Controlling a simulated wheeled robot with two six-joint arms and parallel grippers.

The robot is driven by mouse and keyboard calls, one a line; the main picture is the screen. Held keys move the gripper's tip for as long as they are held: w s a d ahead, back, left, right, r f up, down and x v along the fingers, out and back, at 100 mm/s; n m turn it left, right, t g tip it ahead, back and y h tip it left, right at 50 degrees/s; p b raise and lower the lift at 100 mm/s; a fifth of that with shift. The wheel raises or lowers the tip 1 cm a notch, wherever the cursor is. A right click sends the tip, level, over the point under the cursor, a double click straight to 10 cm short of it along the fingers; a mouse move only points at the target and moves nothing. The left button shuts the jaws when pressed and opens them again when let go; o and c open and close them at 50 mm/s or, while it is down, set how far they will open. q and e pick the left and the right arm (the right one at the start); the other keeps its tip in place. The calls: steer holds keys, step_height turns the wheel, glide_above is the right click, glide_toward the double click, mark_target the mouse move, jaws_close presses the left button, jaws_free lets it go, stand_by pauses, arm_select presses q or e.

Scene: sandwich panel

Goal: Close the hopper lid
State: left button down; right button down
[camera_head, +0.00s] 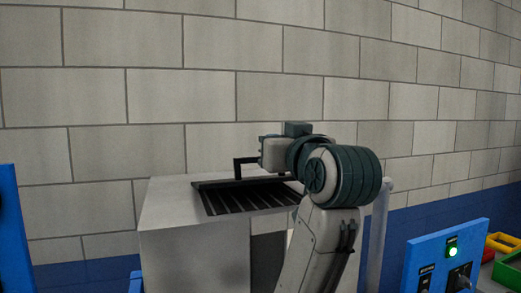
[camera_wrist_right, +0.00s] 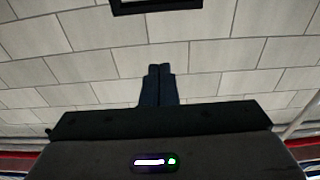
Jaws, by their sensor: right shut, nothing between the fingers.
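The hopper is a pale grey box (camera_head: 195,225) with a dark slatted opening (camera_head: 245,199) in its top. A thin dark bar (camera_head: 215,182) runs along the far edge of the slats, and a black bracket-like handle (camera_head: 245,161) rises from it. I cannot make out a separate lid panel. My right arm reaches over the right side of the box; its gripper is mostly hidden behind the wrist in the head view. In the right wrist view my right gripper (camera_wrist_right: 157,70) is shut and empty. A black frame part (camera_wrist_right: 155,6), perhaps the handle, shows beyond and above the fingertips, apart from them.
A block wall (camera_head: 150,95) with a blue lower band stands behind. A blue control panel (camera_head: 440,258) with a lit green button stands at right, with yellow (camera_head: 503,243) and green (camera_head: 508,270) bins beside it. A blue post (camera_head: 12,230) is at far left. A pale upright pole (camera_head: 378,235) stands right of my arm.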

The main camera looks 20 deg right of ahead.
steer(key=w+p, duration=0.1)
steer(key=w, duration=0.2)
steer(key=w+p, duration=0.2)
steer(key=w, duration=0.1)
steer(key=w+r+p, duration=0.1)
steer(key=w+p, duration=0.1)
steer(key=w, duration=0.1)
steer(key=shift+w+a+r, duration=0.1)
steer(key=f, duration=0.2)
steer(key=shift+s+f+p, duration=0.3)
steer(key=shift+s, duration=0.1)
steer(key=shift+s+f+p, duration=0.3)
steer(key=shift+f, duration=0.25)
steer(key=shift+s+f, duration=0.1)
steer(key=shift+f, duration=0.25)
